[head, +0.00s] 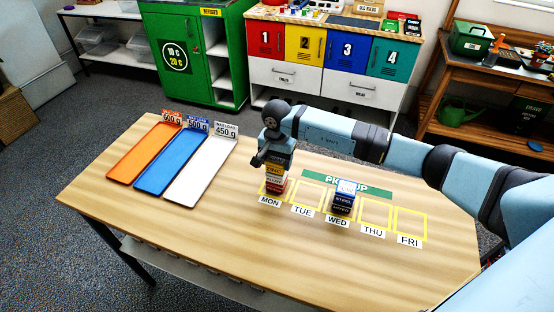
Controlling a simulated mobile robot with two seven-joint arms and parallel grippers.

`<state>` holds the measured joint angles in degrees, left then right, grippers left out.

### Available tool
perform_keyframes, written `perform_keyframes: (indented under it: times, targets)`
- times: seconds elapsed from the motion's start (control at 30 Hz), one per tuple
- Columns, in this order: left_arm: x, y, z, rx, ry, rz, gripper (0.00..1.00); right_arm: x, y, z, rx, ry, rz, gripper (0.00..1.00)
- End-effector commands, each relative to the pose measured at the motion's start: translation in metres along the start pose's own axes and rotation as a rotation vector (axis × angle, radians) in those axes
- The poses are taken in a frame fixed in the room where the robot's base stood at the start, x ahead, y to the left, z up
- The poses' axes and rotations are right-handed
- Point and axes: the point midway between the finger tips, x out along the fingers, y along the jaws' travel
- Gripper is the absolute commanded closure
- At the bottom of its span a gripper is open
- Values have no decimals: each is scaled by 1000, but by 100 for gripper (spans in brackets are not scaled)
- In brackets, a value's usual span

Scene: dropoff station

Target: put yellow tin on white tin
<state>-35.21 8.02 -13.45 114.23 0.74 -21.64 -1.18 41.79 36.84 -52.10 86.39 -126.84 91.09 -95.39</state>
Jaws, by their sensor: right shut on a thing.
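The yellow tin (274,170) is in the MON square, above a red-and-white tin (272,185). My right gripper (272,160) comes down from above and is shut on the yellow tin. A dark block shape shows at the jaws, and I cannot tell whether it is a finger or another tin. Whether the yellow tin rests on the one below is too small to tell. A white-topped tin (346,187) tops a stack in the WED square, with a blue tin (343,199) and a dark tin (342,209) under it. My left gripper is not in view.
The wooden table (215,225) has orange (143,152), blue (170,160) and white (200,172) trays at left. The TUE (306,195), THU (376,214) and FRI (410,223) squares are empty. A green PICK UP strip (375,190) lies behind them. My right arm spans the right side.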

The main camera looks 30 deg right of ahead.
Motion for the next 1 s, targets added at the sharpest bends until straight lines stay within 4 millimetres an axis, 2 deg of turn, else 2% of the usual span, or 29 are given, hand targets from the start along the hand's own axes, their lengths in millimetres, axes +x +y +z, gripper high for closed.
perform_keyframes:
  times: [0.07,0.1,0.2,0.47,0.63,1.0]
  targets:
    - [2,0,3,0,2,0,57,4,0,0,0,1,0,67]
    - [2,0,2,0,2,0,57,3,0,0,0,0,0,34]
    - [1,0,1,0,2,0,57,3,0,0,0,0,0,13]
    - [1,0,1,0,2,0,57,2,0,0,0,0,0,13]
    - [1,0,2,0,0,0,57,-9,0,-1,0,3,-2,13]
    - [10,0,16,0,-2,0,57,-86,0,-1,-1,3,-2,13]
